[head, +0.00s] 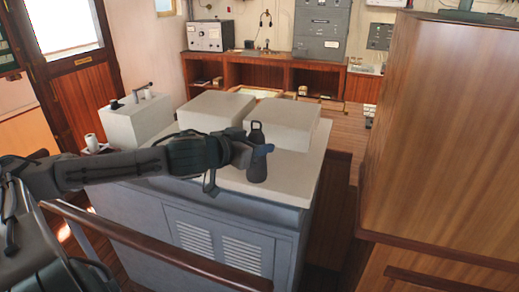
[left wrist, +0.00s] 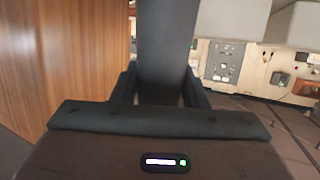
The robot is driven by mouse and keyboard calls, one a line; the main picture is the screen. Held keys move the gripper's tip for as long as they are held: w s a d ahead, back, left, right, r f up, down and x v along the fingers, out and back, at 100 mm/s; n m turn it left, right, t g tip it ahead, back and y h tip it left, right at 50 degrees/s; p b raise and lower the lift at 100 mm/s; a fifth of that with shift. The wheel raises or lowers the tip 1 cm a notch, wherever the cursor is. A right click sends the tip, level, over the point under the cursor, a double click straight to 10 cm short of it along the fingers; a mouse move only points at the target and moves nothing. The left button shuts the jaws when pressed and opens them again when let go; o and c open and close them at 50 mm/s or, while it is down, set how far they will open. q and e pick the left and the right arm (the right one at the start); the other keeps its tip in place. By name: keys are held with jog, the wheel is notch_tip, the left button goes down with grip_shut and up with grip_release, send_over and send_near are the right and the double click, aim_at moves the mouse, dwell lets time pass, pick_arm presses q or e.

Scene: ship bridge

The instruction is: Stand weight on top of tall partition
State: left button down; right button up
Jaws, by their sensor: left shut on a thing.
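The weight (head: 257,170) is a dark, upright, bottle-like piece with a loop at its top. My left gripper (head: 262,150) is shut on it around its upper part, in front of the pale boxes on the grey console. In the left wrist view the weight (left wrist: 165,45) is a dark shape between the fingers, and its far end is cut off. The tall partition (head: 445,130) is a wood-panelled block at the right, apart from the weight; its wood also shows in the left wrist view (left wrist: 60,55). My right gripper is not in view.
The grey console (head: 190,225) with a pale top stands under my left arm. Two pale boxes (head: 282,122) sit on it. A brown handrail (head: 150,245) runs in front. A dark object (head: 480,16) stands on the partition's top at the back.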

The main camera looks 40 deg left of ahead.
pick_arm(q)
jog(key=w+a+p, duration=0.2)
jog(key=p, duration=0.1)
jog(key=shift+a+r, duration=0.1)
jog(key=shift+a, duration=0.3)
jog(key=shift+w+a+f+b, duration=0.15)
jog(key=shift+w+a+f, duration=0.6)
jog(key=shift+a, duration=0.3)
jog(key=shift+w+a+f+b, duration=0.2)
jog(key=shift+w+a+f, duration=0.55)
jog(key=shift+a, duration=0.25)
jog(key=shift+w+a+f+b, duration=0.15)
jog(key=shift+w+a+f, duration=0.6)
jog(key=shift+a, duration=0.3)
jog(key=shift+s, duration=0.15)
jog(key=shift+d, duration=0.1)
jog(key=c, duration=1.2)
grip_release()
jog(key=shift+f, duration=0.25)
jog(key=shift+c, duration=0.2)
jog(key=o, duration=0.4)
jog(key=shift+c, duration=0.2)
jog(key=shift+o, duration=0.2)
jog(key=shift+s+r, duration=0.15)
